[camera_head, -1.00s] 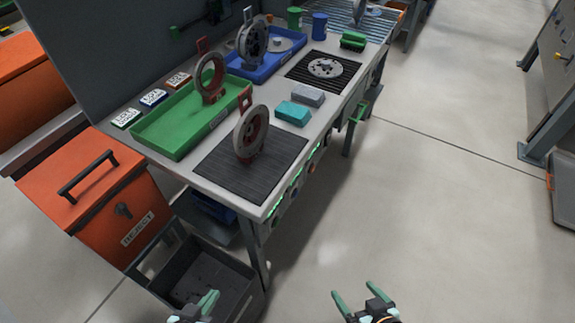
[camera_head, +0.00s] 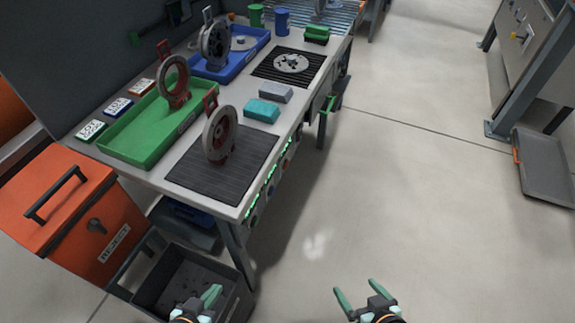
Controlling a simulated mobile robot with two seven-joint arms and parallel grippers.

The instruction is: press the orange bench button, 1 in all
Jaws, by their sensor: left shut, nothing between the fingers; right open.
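A row of small round buttons runs along the front edge of the workbench (camera_head: 225,208), beside green lit strips. One of them looks orange-red (camera_head: 285,163), but it is too small to be sure of its colour. My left gripper (camera_head: 212,293) is shut and empty, low in the picture, in front of the dark crate. My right gripper (camera_head: 357,289) is open and empty over the floor to its right. Both grippers are well apart from the bench front and touch no button.
An orange reject bin (camera_head: 75,215) and a dark open crate (camera_head: 195,272) stand at the bench's left end. The bench top holds a green tray (camera_head: 135,132), a blue tray (camera_head: 233,64), ring-shaped parts and blocks.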

